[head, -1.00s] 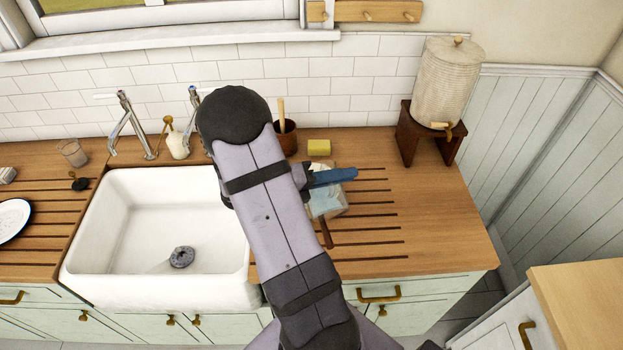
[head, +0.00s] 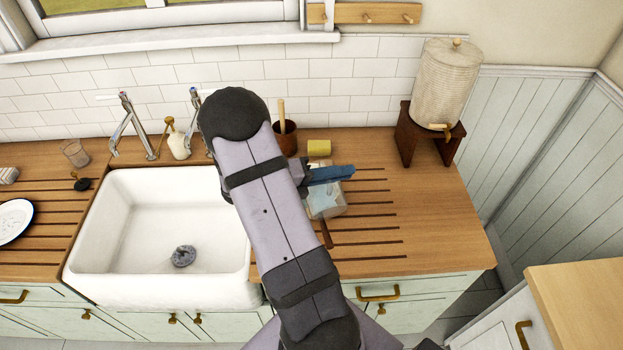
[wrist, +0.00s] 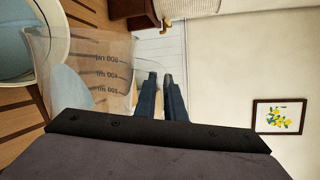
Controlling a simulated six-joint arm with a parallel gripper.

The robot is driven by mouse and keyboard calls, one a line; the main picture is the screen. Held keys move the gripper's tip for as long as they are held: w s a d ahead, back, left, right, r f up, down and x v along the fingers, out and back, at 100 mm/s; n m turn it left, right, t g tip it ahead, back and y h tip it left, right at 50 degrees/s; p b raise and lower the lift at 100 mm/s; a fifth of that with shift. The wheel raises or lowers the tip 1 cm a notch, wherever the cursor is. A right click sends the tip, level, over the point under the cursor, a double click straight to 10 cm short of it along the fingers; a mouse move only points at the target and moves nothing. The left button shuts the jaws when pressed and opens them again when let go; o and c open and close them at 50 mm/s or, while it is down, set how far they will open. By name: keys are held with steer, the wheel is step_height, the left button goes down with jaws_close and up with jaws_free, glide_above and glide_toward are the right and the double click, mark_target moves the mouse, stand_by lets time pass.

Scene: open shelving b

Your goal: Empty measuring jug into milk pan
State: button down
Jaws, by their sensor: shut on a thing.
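My gripper (head: 345,172) has blue fingers and is shut on the clear measuring jug (wrist: 105,65), which has dark volume marks. In the wrist view the fingers (wrist: 160,85) meet the jug's right side. The jug appears tipped, its far end over the milk pan, and pale blue liquid shows through its wall. The milk pan (wrist: 62,60) shows at the upper left with a cream rim and pale blue inside. In the head view the jug (head: 328,203) hangs above the grooved counter. The pan's brown handle (head: 326,234) points to the front; my arm and the jug hide most of the pan.
A white sink (head: 150,290) lies left of my arm. A yellow sponge (head: 319,147) and a brown pot (head: 286,140) stand behind the jug. A dispenser (head: 442,85) on a wooden stand (head: 408,145) is at the back right. The counter's right side is clear.

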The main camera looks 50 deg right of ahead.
steer(key=shift+w+d+r+n+p, duration=0.45)
steer(key=shift+w+p, duration=0.3)
steer(key=shift+p, duration=0.2)
steer(key=shift+w+d+r+p, duration=0.1)
steer(key=shift+w+d+p, duration=0.05)
steer(key=shift+w+p, duration=0.15)
steer(key=shift+w+d+r+n+p, duration=0.35)
steer(key=shift+w+d+n+p, duration=0.05)
steer(key=shift+w+n+p, duration=0.2)
steer(key=s+f+b, duration=0.1)
steer(key=s+a+f+m+b, duration=0.1)
steer(key=b, duration=0.1)
steer(key=s+a+m+b, duration=0.1)
steer(key=b, duration=0.1)
steer(key=shift+s+a+f, duration=0.15)
steer(key=shift+s+f, duration=0.25)
steer(key=shift+s+a+r+m, duration=0.15)
steer(key=shift+s+r+m, duration=0.05)
steer(key=shift+s+m, duration=0.1)
steer(key=shift+r, duration=0.15)
steer(key=shift+w, duration=0.1)
